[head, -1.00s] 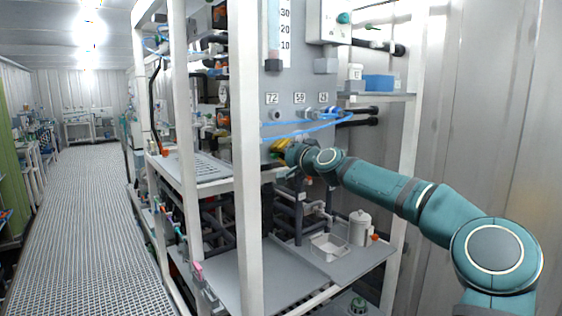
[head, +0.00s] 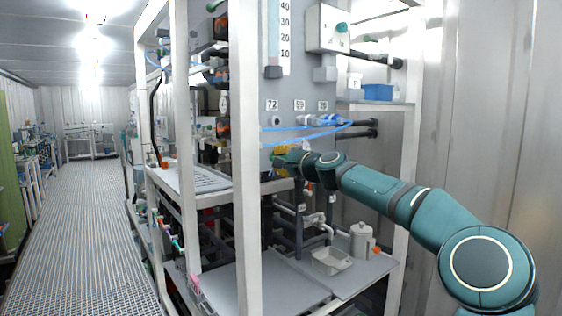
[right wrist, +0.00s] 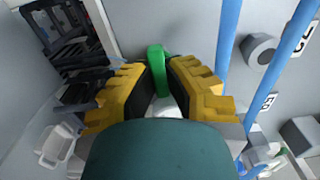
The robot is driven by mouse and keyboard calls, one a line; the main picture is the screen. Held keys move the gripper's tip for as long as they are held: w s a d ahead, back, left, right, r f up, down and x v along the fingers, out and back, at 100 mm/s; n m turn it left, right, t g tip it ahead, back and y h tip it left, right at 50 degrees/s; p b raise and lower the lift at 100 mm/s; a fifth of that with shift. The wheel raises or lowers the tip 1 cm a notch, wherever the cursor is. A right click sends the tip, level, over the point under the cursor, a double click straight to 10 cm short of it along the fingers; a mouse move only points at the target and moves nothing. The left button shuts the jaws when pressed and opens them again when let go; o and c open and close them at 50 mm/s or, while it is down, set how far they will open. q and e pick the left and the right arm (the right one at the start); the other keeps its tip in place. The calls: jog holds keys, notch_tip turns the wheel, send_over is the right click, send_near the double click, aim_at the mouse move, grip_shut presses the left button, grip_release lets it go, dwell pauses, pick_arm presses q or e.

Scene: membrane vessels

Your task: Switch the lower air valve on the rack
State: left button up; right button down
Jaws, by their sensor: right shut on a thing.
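The air valve's green handle (right wrist: 156,62) shows in the right wrist view as a short upright bar in front of the grey rack panel (head: 300,82). My right gripper (right wrist: 160,85), with yellow ridged fingers, is shut with the lower part of the handle between its fingertips. In the head view my right gripper (head: 282,156) is at the panel, below the number labels and the blue tubes. The handle is small and mostly hidden there. The valve body is largely hidden by the gripper. My left gripper is not in view.
Blue tubes (right wrist: 228,45) run close beside the right finger. A white rack post (head: 245,150) stands left of the gripper. Below are a lower shelf with a white basket (head: 331,261) and a lidded white jar (head: 361,241). The aisle (head: 85,220) at left is clear.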

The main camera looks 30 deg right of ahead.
jog(key=shift+r, duration=0.2)
jog(key=c, duration=1)
grip_release()
jog(key=shift+f, duration=0.15)
jog(key=s, duration=1.2)
jog(key=shift+d, duration=0.45)
